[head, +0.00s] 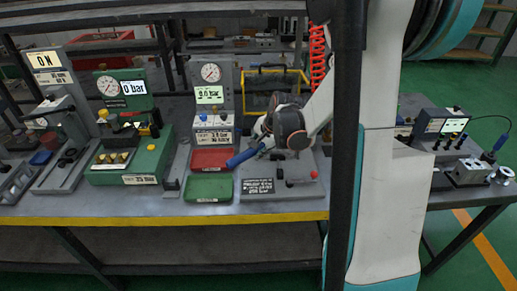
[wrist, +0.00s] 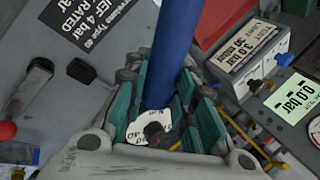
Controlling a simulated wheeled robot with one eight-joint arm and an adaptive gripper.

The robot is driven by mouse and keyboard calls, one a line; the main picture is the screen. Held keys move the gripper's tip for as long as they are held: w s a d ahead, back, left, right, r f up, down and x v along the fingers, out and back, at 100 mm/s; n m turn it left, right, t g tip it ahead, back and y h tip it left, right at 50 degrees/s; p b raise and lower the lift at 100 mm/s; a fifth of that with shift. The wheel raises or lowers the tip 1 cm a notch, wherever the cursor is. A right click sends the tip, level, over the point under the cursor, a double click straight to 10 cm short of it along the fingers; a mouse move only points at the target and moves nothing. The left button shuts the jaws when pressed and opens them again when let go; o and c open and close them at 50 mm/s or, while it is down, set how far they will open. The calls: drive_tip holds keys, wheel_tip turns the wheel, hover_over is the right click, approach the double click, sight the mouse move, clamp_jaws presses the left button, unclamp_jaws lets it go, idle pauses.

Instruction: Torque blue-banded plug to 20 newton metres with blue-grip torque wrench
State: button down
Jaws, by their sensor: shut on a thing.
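The blue-grip torque wrench shows in the head view as a blue handle (head: 243,157) sticking out to the left from my gripper (head: 266,146), above the bench. In the wrist view the blue handle (wrist: 160,55) runs up between the green-padded fingers of my gripper (wrist: 165,100), which are shut on it. A white disc with a dark centre (wrist: 150,132) sits at the handle's near end, between the fingers. The rest of the wrench is hidden by the gripper. I cannot make out a blue-banded plug in either view.
A grey plate (head: 255,213) with a label and a red knob (head: 314,174) lies under my gripper. Red (head: 210,159) and green (head: 208,188) trays lie to its left. Gauge stands rise behind. A dark post (head: 345,140) and my arm block part of the right side.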

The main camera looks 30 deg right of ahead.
drive_tip(key=shift+f+b, duration=1.05)
drive_tip(key=shift+f, duration=0.2)
idle(0.4)
drive_tip(key=shift+w, duration=0.1)
drive_tip(key=shift+w+m+h, duration=0.4)
drive_tip(key=shift+w+m, duration=0.6)
drive_tip(key=shift+w, duration=0.3)
drive_tip(key=shift+w+m+h, duration=0.4)
drive_tip(key=shift+w+m, duration=0.4)
drive_tip(key=shift+w, duration=0.2)
drive_tip(key=shift+s+n+y+b, duration=0.35)
drive_tip(key=shift+s+n+y, duration=0.15)
drive_tip(key=shift+s+n, duration=0.65)
drive_tip(key=shift+s, duration=0.15)
drive_tip(key=shift+r, duration=0.15)
